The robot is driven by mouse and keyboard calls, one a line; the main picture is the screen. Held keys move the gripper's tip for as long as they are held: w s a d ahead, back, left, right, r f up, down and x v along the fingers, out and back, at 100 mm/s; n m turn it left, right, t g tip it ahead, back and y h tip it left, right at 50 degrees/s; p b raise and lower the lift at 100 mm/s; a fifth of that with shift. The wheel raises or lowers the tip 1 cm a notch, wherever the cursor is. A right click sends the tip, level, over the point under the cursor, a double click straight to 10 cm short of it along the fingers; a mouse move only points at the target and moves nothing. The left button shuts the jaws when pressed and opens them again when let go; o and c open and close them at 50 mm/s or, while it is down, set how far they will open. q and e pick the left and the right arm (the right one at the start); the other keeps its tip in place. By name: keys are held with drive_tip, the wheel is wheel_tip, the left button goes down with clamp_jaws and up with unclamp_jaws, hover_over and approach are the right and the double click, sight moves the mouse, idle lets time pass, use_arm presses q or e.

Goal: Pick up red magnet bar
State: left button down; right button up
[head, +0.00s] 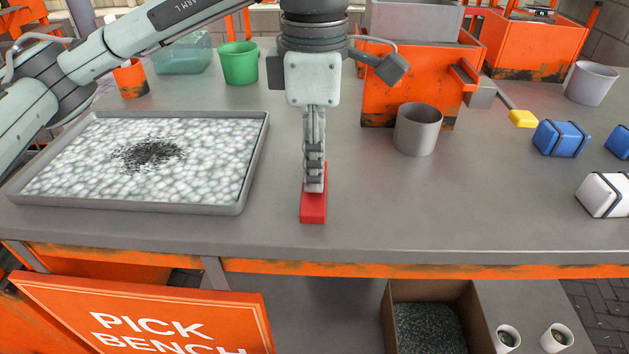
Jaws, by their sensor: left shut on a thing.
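The red magnet bar (313,211) is on the grey bench top (400,220), near the front edge and right of the tray. It points roughly toward the front edge. My left gripper (314,182) reaches straight down over it and is shut on it. The fingers hide the middle and part of the far end of the bar. I cannot tell whether the bar touches the bench or is just above it. My right gripper is not in view.
A grey tray (130,209) of pale pebbles with dark grains lies left. A grey cup (418,130) and an orange machine (385,95) stand behind right. A green pot (239,63) stands behind left. Blue blocks (561,138) and a white block (604,195) lie right. Bench right of the bar is clear.

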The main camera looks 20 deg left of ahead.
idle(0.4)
use_arm(q)
drive_tip(key=shift+r, duration=0.6)
wheel_tip(320, 180, up, 3)
drive_tip(key=shift+w+f, duration=0.1)
drive_tip(key=s+a+r, duration=0.5)
drive_tip(key=s+r, duration=0.2)
drive_tip(key=s, duration=0.3)
drive_tip(key=shift+s, duration=0.35)
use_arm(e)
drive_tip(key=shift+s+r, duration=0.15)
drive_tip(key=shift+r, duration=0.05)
